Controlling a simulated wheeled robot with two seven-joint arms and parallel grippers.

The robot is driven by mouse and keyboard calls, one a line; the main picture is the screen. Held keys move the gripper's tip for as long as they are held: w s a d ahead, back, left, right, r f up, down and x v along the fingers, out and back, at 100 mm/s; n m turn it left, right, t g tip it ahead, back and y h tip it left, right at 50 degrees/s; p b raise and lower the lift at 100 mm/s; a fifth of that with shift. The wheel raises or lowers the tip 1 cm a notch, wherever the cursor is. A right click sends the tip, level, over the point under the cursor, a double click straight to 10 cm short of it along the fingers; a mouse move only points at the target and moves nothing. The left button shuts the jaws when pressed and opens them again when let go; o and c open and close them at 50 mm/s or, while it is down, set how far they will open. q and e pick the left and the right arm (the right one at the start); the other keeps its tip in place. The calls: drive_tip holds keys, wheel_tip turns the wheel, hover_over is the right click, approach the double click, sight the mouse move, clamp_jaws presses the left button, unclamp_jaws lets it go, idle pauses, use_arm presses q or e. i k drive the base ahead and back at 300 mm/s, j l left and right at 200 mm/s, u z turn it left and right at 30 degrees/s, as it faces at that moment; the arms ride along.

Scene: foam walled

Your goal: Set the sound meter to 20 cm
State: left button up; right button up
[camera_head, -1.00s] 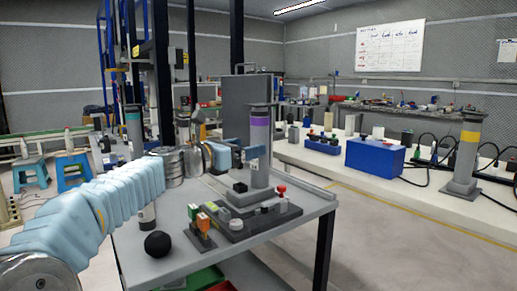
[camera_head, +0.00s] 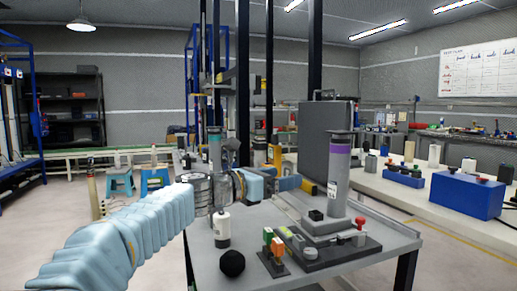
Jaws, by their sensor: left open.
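No part is clearly readable as a sound meter scale. A grey upright cylinder with a purple band (camera_head: 339,180) stands on a stepped base on the grey table (camera_head: 215,275). A low dark block (camera_head: 335,252) in front of it carries a red knob (camera_head: 360,224) and small round parts. My left gripper (camera_head: 298,184) is open, left of the cylinder and above the table. It appears apart from the cylinder, though the exact gap is hard to tell. My right gripper is out of view.
A black ball (camera_head: 232,263), a white-topped bottle (camera_head: 221,229) and green and orange blocks (camera_head: 273,246) stand on the table. A teal-banded cylinder (camera_head: 214,150) is partly behind my left arm. A dark panel (camera_head: 325,145) rises behind. A blue box (camera_head: 466,195) sits on the right bench.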

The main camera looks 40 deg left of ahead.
sight(275, 150)
drive_tip(key=u, duration=1.3)
